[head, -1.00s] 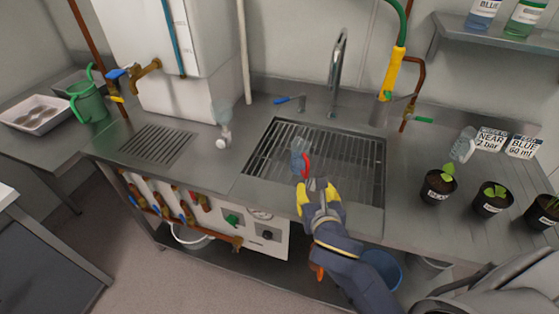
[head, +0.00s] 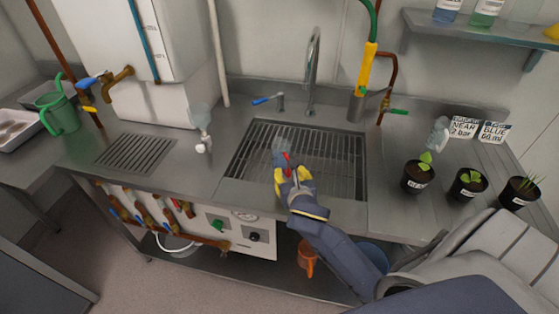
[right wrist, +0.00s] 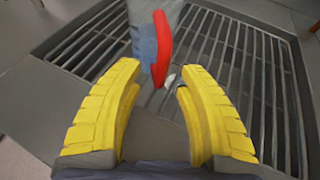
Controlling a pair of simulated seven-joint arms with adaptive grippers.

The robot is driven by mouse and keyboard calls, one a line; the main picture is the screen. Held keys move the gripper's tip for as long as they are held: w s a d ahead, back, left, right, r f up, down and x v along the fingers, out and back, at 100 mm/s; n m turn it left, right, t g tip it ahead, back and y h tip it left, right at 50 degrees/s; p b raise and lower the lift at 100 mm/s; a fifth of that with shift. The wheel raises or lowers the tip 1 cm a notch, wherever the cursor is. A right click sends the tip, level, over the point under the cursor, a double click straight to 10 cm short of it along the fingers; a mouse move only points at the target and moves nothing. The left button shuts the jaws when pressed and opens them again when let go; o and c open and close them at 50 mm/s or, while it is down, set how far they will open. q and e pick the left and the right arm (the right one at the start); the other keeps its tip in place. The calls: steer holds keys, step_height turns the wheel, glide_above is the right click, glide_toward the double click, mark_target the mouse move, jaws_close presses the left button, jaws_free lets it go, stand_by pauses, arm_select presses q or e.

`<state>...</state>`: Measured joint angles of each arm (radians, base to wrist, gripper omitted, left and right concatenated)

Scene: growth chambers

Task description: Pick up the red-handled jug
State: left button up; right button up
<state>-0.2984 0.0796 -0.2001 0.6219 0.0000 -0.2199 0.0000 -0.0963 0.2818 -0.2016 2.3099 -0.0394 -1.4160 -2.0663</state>
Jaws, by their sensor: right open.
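The red-handled jug is a clear jug with bluish content (head: 279,146) on the slatted sink grate, left of its middle. Its red handle (right wrist: 162,48) faces my right gripper in the right wrist view. My right gripper (head: 294,178) has yellow fingers and is at the near side of the jug. In the right wrist view its fingers (right wrist: 152,84) are spread apart, with the lower end of the handle just beyond and between the tips. Nothing is held. The left gripper is not in view.
The sink grate (head: 335,170) lies under a tall tap (head: 312,70). Potted plants (head: 418,177) stand on the right counter. A small clear bottle-like item (head: 201,128) stands left of the sink. A green watering can (head: 58,112) is at the far left.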

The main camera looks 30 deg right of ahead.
steer(key=shift+w+d+f, duration=0.2)
steer(key=shift+w, duration=0.25)
steer(key=shift+o, duration=0.3)
jaws_close()
